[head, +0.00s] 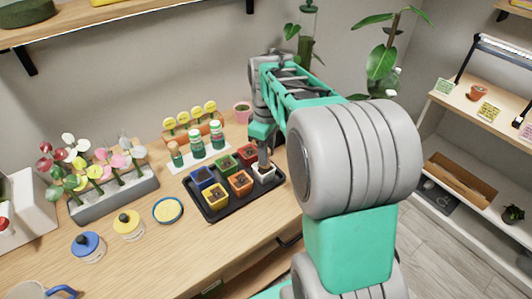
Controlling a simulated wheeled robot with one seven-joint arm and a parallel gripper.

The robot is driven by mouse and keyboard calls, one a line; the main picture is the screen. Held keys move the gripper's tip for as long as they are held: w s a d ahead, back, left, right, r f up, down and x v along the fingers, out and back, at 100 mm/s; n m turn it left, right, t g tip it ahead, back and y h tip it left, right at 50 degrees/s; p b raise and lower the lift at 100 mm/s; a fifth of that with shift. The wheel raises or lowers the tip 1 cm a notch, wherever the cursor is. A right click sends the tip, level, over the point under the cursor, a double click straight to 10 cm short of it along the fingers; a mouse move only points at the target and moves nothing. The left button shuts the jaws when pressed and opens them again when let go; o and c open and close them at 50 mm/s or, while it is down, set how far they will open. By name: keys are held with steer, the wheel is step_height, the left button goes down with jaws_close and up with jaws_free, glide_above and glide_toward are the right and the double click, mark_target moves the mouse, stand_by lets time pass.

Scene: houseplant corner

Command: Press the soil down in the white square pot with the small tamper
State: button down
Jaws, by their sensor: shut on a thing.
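The white square pot (265,176) stands in the front right place of a black tray (213,216) on the wooden bench. My gripper (262,140) is above this pot, pointing down. It is shut on the small tamper (263,156), a narrow greyish piece that reaches down to the pot's opening. The tamper's lower end appears to be within or just over the pot; whether it touches the soil cannot be told. The soil is mostly hidden.
Blue (203,178), green (226,165), red (247,155), yellow (215,197) and orange (240,183) pots share the tray. Small bottles (197,144) stand behind it. A yellow-filled dish (168,210) and lidded jars (128,225) are left. The bench front is clear.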

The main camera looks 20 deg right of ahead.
steer(key=shift+r+p, duration=1.7)
steer(key=shift+r, duration=0.95)
